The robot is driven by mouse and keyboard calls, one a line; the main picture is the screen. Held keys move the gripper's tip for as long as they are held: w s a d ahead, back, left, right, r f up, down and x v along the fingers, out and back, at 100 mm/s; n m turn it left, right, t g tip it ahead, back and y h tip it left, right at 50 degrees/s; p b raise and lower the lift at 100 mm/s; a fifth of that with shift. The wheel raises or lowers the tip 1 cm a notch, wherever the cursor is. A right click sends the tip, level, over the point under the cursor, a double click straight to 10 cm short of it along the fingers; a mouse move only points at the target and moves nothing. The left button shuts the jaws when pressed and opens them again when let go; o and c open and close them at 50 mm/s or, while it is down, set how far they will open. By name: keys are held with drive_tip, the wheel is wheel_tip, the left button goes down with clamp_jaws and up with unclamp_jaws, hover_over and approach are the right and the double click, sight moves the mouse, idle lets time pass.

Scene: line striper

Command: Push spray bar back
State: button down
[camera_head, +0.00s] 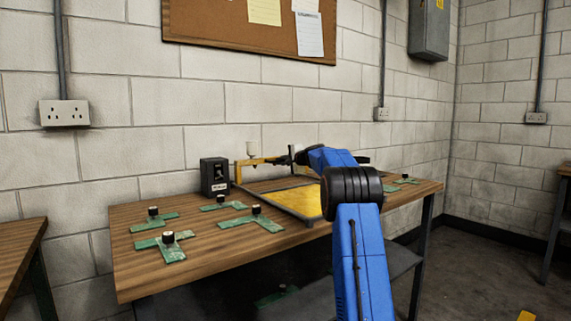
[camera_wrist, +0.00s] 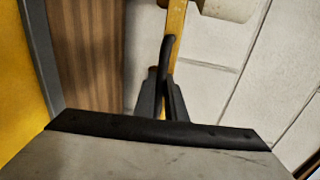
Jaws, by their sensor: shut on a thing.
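The yellow spray bar (camera_head: 262,160) spans the back of a striping bed with a yellow top (camera_head: 303,198) on the workbench. In the wrist view the bar (camera_wrist: 177,25) runs up from my gripper, with a black curved handle (camera_wrist: 166,55) on it. My gripper (camera_wrist: 163,98) is shut on this handle, its two dark fingers on either side. In the head view my gripper (camera_head: 297,157) is small at the bar, partly hidden by my blue arm. The right part of the bar is mostly behind my arm.
A black switch box (camera_head: 214,177) stands left of the bed. Several green T-shaped pieces with black knobs lie on the wooden bench (camera_head: 190,262). The brick wall is close behind.

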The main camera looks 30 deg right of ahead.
drive_tip(key=shift+w, duration=0.15)
drive_tip(key=c, duration=1.8)
unclamp_jaws()
drive_tip(key=shift+r, duration=0.1)
drive_tip(key=v, duration=1.7)
drive_tip(key=shift+s+d, duration=0.15)
drive_tip(key=shift+s, duration=0.1)
